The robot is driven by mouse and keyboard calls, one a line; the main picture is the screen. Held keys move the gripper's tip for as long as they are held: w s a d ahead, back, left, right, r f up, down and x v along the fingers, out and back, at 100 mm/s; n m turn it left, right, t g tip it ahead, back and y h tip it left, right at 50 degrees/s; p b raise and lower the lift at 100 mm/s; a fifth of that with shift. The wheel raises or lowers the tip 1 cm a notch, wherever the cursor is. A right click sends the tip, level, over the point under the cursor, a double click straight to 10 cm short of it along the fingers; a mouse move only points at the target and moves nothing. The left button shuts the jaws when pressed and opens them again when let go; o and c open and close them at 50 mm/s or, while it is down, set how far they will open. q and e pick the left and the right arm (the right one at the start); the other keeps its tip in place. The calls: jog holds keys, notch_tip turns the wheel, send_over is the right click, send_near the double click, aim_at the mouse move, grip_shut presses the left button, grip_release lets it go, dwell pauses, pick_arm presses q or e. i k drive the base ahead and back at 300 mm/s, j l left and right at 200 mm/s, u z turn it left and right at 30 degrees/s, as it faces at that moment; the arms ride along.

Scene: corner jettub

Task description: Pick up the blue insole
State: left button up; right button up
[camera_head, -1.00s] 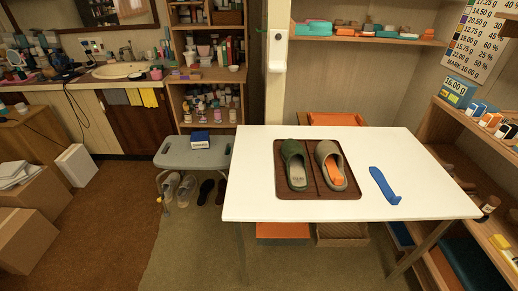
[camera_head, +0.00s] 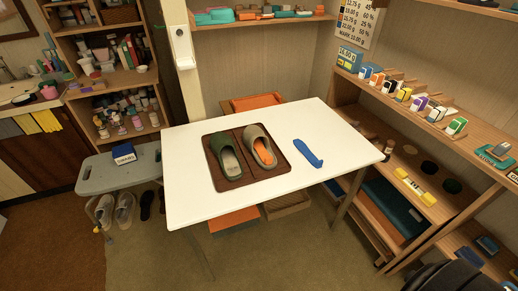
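The blue insole (camera_head: 308,153) lies flat on the white table (camera_head: 190,195), to the right of a brown tray (camera_head: 228,183). Nothing covers the insole and nothing touches its sides. On the tray are a green slipper (camera_head: 222,153) and a grey-brown slipper (camera_head: 257,141) with an orange insole (camera_head: 264,153) inside it. Neither of my grippers can be made out in the head view.
A grey stool (camera_head: 100,176) with a small blue box (camera_head: 124,153) stands left of the table. Wooden shelves (camera_head: 430,215) with boxes line the right side. A dark shape (camera_head: 450,278) at the lower right is unclear. Floor in front of the table is clear.

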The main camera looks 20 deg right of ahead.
aim_at(300, 146)
jog(key=l+z, duration=0.1)
jog(key=z, duration=0.25)
jog(key=l+z, duration=0.1)
jog(key=z, duration=0.25)
jog(key=l+z, duration=0.1)
jog(key=z, duration=0.2)
